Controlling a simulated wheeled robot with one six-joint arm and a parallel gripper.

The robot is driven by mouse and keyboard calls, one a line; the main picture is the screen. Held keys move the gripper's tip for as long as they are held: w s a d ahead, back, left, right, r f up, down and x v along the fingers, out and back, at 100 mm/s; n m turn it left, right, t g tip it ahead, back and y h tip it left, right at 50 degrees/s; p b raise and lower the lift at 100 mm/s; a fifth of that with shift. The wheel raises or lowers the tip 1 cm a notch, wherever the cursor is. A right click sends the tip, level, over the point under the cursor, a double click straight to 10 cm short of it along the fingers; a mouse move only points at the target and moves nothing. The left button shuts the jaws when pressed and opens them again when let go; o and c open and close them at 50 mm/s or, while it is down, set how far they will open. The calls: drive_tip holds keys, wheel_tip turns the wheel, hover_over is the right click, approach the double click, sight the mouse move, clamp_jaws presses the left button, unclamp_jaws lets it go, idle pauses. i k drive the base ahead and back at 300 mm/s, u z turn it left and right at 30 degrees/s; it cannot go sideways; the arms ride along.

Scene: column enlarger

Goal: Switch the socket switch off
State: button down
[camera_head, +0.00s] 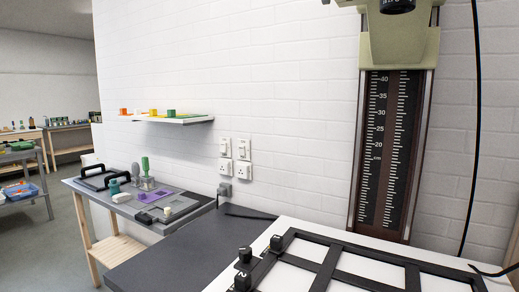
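On the white brick wall, left of the middle of the view, is a group of small white plates. A left switch plate (225,147) and a right switch plate (243,149) are side by side. Below them are a left socket plate (225,167) and a right socket plate (244,171) with dark pin holes. A grey box or plug (224,189) sits on the wall just under the left socket. The plates are too small to tell which way any switch is set. My gripper is not in view.
A dark worktop (190,250) lies below the sockets. A white baseboard with a black-framed easel (345,262) fills the lower right, under the enlarger column (391,150). A side table (150,232) with tools stands left. A shelf (175,120) is on the wall.

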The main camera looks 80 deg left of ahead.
sight(223, 145)
drive_tip(key=z, duration=0.1)
drive_tip(key=k, duration=1)
drive_tip(key=u, duration=2.35)
drive_tip(key=i, duration=0.1)
drive_tip(key=u, duration=0.35)
